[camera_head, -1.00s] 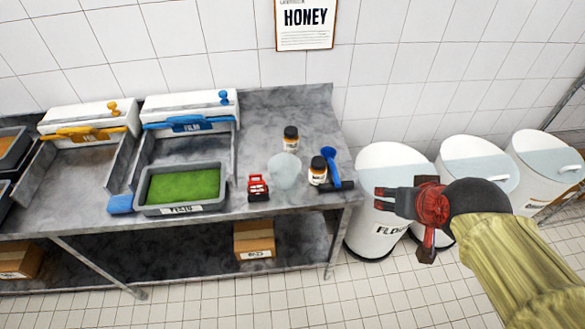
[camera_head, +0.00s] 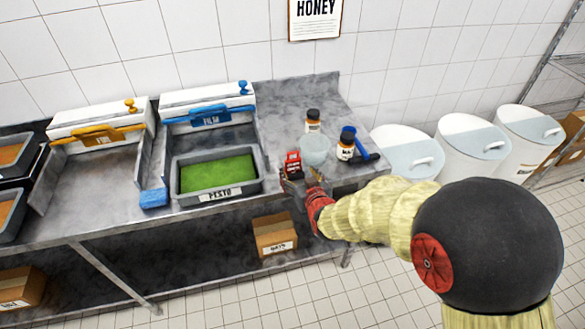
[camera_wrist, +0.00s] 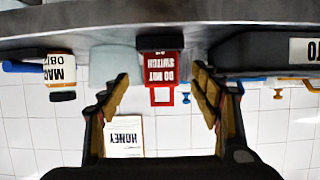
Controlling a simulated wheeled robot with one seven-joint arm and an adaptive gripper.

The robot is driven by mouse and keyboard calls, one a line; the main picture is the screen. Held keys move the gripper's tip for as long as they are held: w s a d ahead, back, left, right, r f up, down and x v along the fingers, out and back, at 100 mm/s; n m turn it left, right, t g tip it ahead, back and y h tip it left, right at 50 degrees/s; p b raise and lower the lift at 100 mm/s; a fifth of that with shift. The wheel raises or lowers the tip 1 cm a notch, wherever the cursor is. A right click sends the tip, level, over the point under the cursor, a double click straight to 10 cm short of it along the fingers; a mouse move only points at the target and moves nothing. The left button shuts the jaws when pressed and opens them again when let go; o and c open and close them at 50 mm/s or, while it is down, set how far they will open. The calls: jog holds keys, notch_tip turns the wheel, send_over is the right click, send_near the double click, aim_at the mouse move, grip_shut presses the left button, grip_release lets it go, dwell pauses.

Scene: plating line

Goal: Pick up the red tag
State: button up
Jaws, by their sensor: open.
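The red tag (camera_head: 292,162) stands upright near the front edge of the steel table, left of a clear bowl. In the wrist view, which is upside down, the red tag (camera_wrist: 162,66) shows white lettering reading "DO NOT SWITCH" and a red loop. It lies in line with the gap between my fingers. My gripper (camera_wrist: 160,78) is open and empty, with one finger on either side of the tag in that view. In the head view my gripper (camera_head: 298,184) is at the table's front edge, just in front of the tag; my own arm partly hides the fingers. I cannot tell any contact.
A clear bowl (camera_head: 315,150) stands close right of the tag. Two labelled jars (camera_head: 346,146) (camera_head: 313,121) and a blue-handled tool (camera_head: 364,146) are beyond it. A grey tub of green pesto (camera_head: 218,174) stands to the left. White bins (camera_head: 470,150) stand right of the table (camera_head: 285,92).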

aim_at(293, 166)
jog(key=b+x, duration=0.1)
jog(key=x, duration=0.4)
jog(key=shift+w+a+r+b, duration=0.1)
jog(key=shift+w+r+b, duration=0.05)
jog(key=shift+b, duration=0.15)
jog(key=c, duration=1.1)
jog(key=shift+c, duration=0.3)
